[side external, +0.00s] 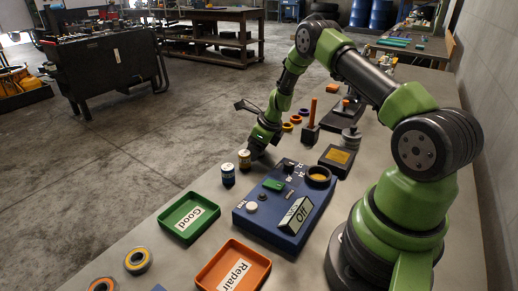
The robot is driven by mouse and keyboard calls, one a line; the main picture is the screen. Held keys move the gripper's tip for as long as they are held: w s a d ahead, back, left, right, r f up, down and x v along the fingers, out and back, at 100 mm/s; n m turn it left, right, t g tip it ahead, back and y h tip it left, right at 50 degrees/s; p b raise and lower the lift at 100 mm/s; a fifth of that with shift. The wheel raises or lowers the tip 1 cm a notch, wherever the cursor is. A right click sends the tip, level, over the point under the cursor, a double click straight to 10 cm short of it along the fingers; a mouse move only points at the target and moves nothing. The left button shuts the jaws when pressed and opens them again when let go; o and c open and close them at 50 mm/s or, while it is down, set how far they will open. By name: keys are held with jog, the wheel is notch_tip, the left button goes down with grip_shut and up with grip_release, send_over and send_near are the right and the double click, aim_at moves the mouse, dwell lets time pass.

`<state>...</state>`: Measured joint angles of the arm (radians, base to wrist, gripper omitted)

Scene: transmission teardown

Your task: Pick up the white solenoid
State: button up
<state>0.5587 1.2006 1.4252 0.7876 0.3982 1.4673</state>
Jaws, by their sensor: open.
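A small white round part (251,207) sits at the left corner of the blue fixture board (272,232); I cannot tell whether it is the white solenoid. My gripper (256,153) points down just right of the gold and dark cylinder, beyond the board's far end. It is open. Its fingertips are small and dark here, and I cannot tell whether they touch anything.
A green "Good" tray (163,226) and an orange "Repair" tray (262,268) lie in front and left of the board. A dark box with a yellow top (337,159) and several coloured rings stand behind it. A yellow-rimmed ring (138,261) lies near the front left edge.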

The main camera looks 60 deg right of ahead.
jog(key=shift+c, duration=0.2)
jog(key=c, duration=1.1)
jog(key=shift+r, duration=0.1)
notch_tip(320, 180, up, 10)
jog(key=shift+f, duration=0.1)
